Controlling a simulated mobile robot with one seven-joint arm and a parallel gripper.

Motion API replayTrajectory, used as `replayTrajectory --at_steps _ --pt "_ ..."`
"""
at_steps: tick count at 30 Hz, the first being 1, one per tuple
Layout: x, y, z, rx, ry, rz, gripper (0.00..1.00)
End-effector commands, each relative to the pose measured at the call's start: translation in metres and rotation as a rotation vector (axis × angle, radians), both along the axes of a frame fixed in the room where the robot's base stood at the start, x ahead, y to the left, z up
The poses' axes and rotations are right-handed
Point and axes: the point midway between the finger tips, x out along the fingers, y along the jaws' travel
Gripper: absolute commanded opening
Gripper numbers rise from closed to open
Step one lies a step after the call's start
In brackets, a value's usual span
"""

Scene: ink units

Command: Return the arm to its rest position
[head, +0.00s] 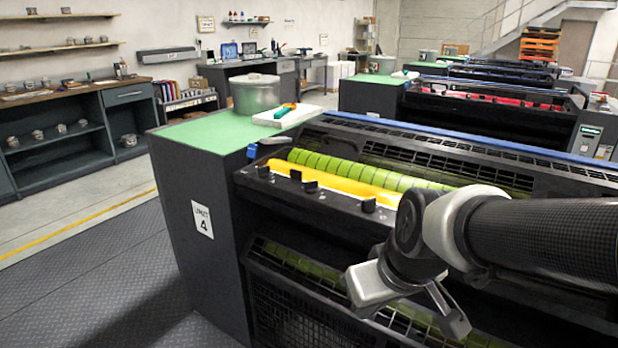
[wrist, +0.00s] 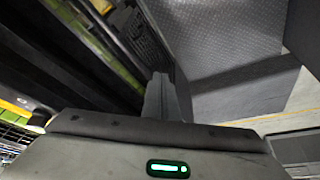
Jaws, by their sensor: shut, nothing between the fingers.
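My arm (head: 540,235) reaches in from the right in the head view, with its wrist bent down in front of the nearest ink unit. My gripper shows in the wrist view (wrist: 162,80) with its grey fingers together and nothing between them. The ink unit (head: 280,190) has a lime-green roller (head: 350,168) and a yellow ink strip (head: 330,180) in its trough. The arm's end hangs beside the unit's dark front, apart from the roller. Part of the unit's right side is hidden behind the arm.
A metal pot (head: 256,95) and a white tray with a teal-and-orange tool (head: 285,111) stand on the unit's green top (head: 205,132). More units stand behind. Dark floor plates (head: 110,275) lie clear at left, before shelving (head: 65,140).

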Motion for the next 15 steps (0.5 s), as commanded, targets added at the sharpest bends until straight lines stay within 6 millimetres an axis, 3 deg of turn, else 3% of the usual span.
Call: replayTrajectory --at_steps 3,12,15 --pt "-0.022 -0.015 0.029 0.015 -0.028 -0.104 0.00" --pt "-0.071 -0.043 0.068 0.016 -0.076 -0.327 0.00" --pt "-0.073 -0.044 0.097 0.017 -0.070 -0.337 0.00"
